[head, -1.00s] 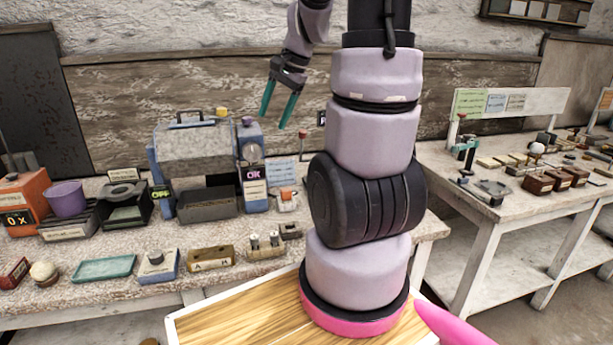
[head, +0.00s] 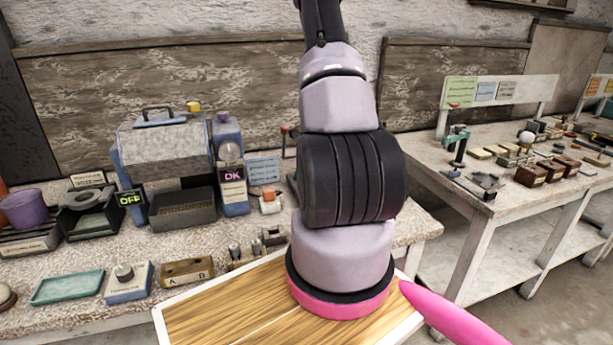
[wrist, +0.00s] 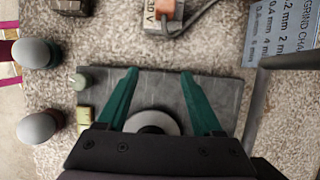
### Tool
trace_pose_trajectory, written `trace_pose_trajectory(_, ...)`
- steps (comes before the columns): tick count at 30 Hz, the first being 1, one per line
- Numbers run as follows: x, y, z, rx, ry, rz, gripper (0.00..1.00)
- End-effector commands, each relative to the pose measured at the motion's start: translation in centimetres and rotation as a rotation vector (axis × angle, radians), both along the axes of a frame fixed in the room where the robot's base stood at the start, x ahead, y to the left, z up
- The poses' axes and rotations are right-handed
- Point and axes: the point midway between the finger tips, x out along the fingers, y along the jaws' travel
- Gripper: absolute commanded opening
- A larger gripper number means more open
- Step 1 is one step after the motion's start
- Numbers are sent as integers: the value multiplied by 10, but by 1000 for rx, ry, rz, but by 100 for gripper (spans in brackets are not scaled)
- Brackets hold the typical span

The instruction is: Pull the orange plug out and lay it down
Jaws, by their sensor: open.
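The orange plug (head: 268,192) sits upright on a small pale block near the back of the left bench in the head view. In the wrist view an orange and white piece marked "V" (wrist: 165,9), with a grey cable (wrist: 196,8) running from it, lies at the top edge, partly cut off; it appears to be the plug and its socket. My gripper (wrist: 158,72) is open and empty, its teal fingers apart over a dark grey slab (wrist: 215,88). The plug is ahead of the fingertips, apart from them. In the head view my arm mostly hides the gripper.
A printed card (wrist: 282,30) and a grey bar (wrist: 257,100) lie right of the fingers. Two grey rounded knobs (wrist: 37,53) stand at the left. A green tray (head: 67,287) lies at the bench front.

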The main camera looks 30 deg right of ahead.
Motion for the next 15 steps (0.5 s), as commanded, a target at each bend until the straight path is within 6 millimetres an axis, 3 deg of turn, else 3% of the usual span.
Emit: trace_pose_trajectory(15,27,96,0,0,0,3,68)
